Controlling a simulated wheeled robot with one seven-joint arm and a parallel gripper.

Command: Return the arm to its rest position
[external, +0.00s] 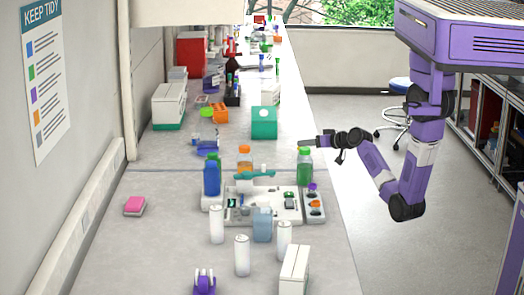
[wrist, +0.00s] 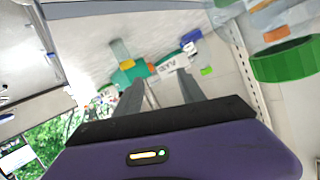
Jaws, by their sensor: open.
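My purple arm (external: 414,182) hangs down at the right and bends toward the long grey bench. My gripper (external: 303,145) reaches over the bench's right edge and points left. In the external view its tip is close to the green-capped bottle (external: 305,167); I cannot tell whether they touch. In the wrist view my gripper (wrist: 165,90) has its two grey fingers spread apart, with nothing seen between them. A large green cap (wrist: 285,60) shows close by at the right of the wrist view.
A blue bottle (external: 212,175) and an orange-capped bottle (external: 245,160) stand by a white tray (external: 290,205). White cylinders (external: 242,256) stand in front. A teal box (external: 264,122) stands farther back. The floor (external: 440,250) right of the bench is clear; a stool (external: 398,105) stands behind.

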